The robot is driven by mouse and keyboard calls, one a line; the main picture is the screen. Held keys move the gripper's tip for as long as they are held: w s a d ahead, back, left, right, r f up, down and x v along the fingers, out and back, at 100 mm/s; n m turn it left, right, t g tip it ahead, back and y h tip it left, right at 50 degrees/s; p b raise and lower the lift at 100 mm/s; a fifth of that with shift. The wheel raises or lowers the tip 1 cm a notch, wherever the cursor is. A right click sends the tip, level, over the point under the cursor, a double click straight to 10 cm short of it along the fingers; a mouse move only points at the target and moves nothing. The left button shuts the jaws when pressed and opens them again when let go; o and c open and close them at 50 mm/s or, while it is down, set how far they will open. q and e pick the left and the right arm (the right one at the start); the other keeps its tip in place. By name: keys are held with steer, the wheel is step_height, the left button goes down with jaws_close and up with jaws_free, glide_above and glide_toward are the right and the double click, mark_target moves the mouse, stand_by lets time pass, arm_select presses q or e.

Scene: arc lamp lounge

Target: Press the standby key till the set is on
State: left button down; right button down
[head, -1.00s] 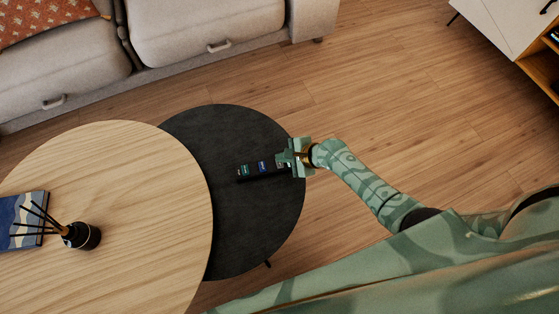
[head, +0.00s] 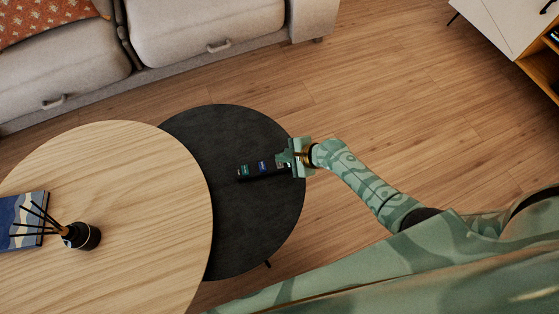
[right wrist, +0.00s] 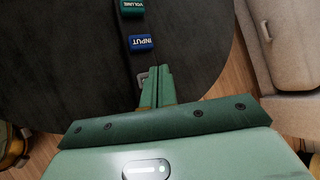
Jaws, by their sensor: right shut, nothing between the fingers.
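A slim black remote (head: 266,176) lies on the dark round table. Its green VOLUME key (right wrist: 132,8) and blue INPUT key (right wrist: 141,43) show in the right wrist view. Past INPUT, a greyish key (right wrist: 143,77) is partly covered by my fingers; its label cannot be read, and I cannot tell whether it is the standby key. My right gripper (head: 284,158) is shut and empty, its fingertips (right wrist: 157,72) over that end of the remote, at or very near the greyish key. Contact cannot be made out. My left gripper is out of view. No screen shows.
A lighter round wooden table (head: 130,220) overlaps the dark table (head: 225,130) on the left. It carries a reed diffuser (head: 82,236) and a blue book (head: 22,212). A sofa (head: 190,30) stands behind; a cabinet (head: 505,22) is at the upper right.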

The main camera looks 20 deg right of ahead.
steer(key=shift+f, duration=0.1)
stand_by(0.5)
steer(key=shift+f, duration=0.35)
stand_by(0.3)
steer(key=shift+f+b, duration=0.8)
stand_by(0.5)
steer(key=shift+r, duration=0.1)
steer(key=shift+r+p, duration=1.15)
steer(key=shift+r, duration=0.05)
